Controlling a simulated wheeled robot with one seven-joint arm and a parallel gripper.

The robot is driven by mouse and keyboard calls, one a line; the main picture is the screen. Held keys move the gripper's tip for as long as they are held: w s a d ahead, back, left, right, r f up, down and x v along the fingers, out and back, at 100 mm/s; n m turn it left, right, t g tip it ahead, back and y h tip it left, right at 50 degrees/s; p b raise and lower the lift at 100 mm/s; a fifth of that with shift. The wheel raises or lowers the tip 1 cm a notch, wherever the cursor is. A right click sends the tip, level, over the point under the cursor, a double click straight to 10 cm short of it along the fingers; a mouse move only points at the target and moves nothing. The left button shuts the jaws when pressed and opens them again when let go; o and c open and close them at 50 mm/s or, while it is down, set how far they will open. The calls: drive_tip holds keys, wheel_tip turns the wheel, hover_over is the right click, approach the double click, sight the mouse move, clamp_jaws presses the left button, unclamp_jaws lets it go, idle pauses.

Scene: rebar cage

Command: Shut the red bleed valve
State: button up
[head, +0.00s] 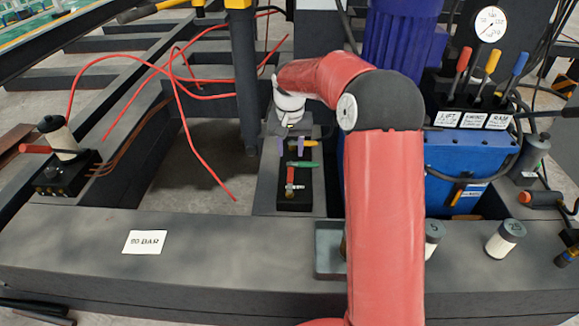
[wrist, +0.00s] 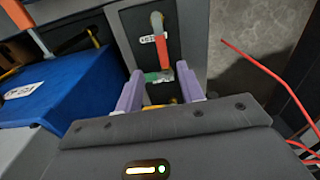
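The red bleed valve lever (head: 291,176) sits on a small black block (head: 295,203) in the middle of the head view. It lies along the block, with a white label beside it. The red lever also shows in the wrist view (wrist: 162,46), beyond the fingertips. My gripper (head: 297,147) is open, with two purple fingers spread apart. It is at the far end of the valve row, apart from the red lever. In the wrist view my gripper (wrist: 160,82) has the green lever (wrist: 153,77) near its fingertips. Nothing is visibly gripped.
A green lever (head: 303,164) and a yellow lever (head: 301,143) stand beyond the red one. A blue pump unit (head: 468,160) with several levers and a gauge (head: 490,24) is at right. Red hoses (head: 190,95) lie at left. A "50 BAR" card (head: 145,242) lies on the front beam.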

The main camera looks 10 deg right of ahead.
sight(290, 175)
drive_tip(key=f, duration=0.3)
drive_tip(key=w+f, duration=0.1)
drive_tip(key=f, duration=0.2)
drive_tip(key=f+b, duration=0.1)
drive_tip(key=f, duration=0.3)
drive_tip(key=shift+w+d, duration=0.15)
drive_tip(key=shift+w, duration=0.2)
clamp_jaws()
